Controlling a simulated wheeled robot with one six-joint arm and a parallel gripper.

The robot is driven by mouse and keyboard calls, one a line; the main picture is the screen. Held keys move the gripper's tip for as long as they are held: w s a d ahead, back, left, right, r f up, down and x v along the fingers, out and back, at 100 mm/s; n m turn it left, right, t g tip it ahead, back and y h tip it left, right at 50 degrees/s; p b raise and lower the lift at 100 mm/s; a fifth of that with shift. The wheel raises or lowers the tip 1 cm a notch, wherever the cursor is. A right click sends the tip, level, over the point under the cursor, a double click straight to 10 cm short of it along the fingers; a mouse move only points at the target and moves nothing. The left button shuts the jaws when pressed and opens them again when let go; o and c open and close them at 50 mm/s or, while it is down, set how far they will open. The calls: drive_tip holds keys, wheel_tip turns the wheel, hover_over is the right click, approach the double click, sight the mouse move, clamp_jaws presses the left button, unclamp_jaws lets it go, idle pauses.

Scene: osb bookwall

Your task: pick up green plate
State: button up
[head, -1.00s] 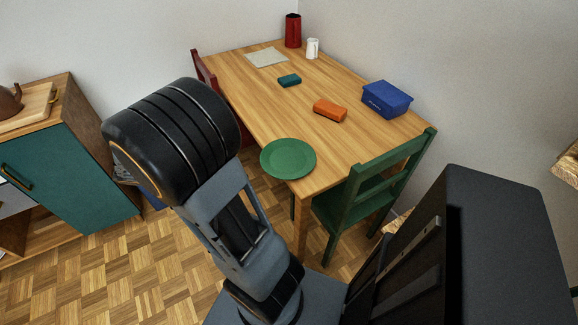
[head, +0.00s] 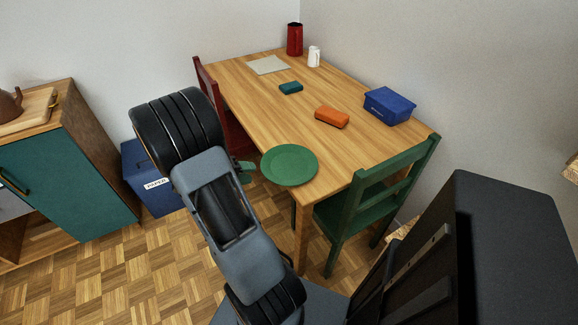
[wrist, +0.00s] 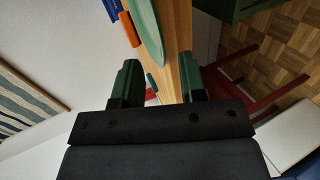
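The green plate (head: 289,165) lies flat at the near left corner of the wooden table, close to the edge. In the wrist view the plate (wrist: 147,32) shows edge-on ahead of my fingers. My gripper (wrist: 157,76) is open and empty, its two dark green fingers spread apart. In the head view my gripper (head: 245,170) is mostly hidden behind my arm. Its green tip shows just left of the plate's rim, beside the table edge. I see no contact with the plate.
An orange block (head: 332,117), a teal block (head: 290,88) and a blue box (head: 389,105) stand on the table (head: 262,100). A green chair (head: 362,200) stands at the near side, a red chair (head: 232,125) at the left. A blue paper bin (head: 150,185) is on the floor.

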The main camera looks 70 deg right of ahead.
sight(263, 172)
drive_tip(key=shift+x, duration=2.55)
drive_tip(key=shift+c, duration=0.3)
drive_tip(key=shift+w, duration=0.1)
clamp_jaws()
